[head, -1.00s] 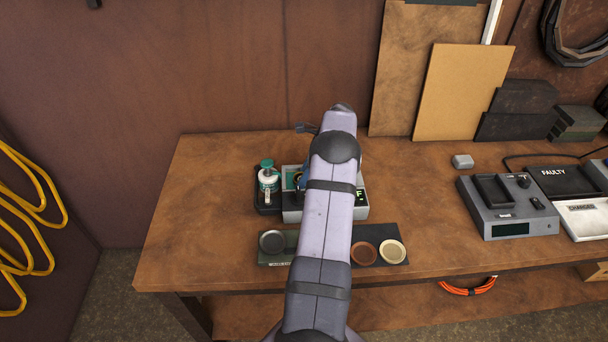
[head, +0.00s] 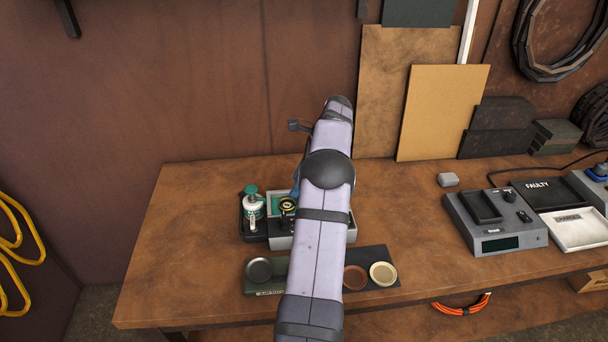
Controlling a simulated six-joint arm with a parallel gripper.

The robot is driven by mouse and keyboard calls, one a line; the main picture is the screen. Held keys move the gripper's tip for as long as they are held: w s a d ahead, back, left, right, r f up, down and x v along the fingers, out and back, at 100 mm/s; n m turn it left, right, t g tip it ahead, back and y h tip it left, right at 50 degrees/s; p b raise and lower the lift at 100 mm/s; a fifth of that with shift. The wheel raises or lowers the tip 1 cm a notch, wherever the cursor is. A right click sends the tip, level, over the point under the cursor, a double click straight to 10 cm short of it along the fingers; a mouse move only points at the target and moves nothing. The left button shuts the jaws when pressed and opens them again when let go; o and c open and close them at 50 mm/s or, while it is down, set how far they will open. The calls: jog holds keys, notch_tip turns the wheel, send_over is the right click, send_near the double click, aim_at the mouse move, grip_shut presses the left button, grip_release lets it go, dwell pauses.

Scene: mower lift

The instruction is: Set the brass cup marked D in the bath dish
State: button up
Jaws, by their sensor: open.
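A dark round dish (head: 259,269) sits on a labelled plate at the bench's front left; its label is too small to read, so I cannot tell if it is the bath dish. A small dark piece with a brass-coloured ring (head: 288,203) stands in the grey tray (head: 279,243) behind it. I cannot read any D on it or tell whether it is the brass cup. My arm crosses the middle of the view and covers the tray's right part.
A white bottle with a green cap (head: 253,208) stands left of the tray. A brown dish (head: 355,278) and a cream dish (head: 383,273) lie on a dark mat (head: 377,255). A grey device (head: 495,222) stands at the right. The bench's left end is clear.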

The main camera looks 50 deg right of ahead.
jog(key=shift+v, duration=2.2)
jog(key=shift+a, duration=0.1)
jog(key=w+a+n+g, duration=0.1)
jog(key=w+a+n, duration=0.2)
jog(key=a+n, duration=0.65)
jog(key=w+a+n+g, duration=0.2)
jog(key=a+n, duration=0.2)
jog(key=a, duration=1.1)
jog(key=s+a+f+n+h, duration=0.1)
jog(key=s+a+f+n, duration=0.2)
jog(key=s+a+n, duration=0.5)
jog(key=s+a+f+n+h, duration=0.1)
jog(key=s+a+f+n, duration=0.3)
jog(key=s+a+n, duration=0.4)
jog(key=s+a, duration=0.1)
jog(key=a, duration=0.3)
jog(key=shift+s+g+h, duration=0.3)
jog(key=shift+s+g, duration=0.05)
jog(key=shift+g, duration=0.05)
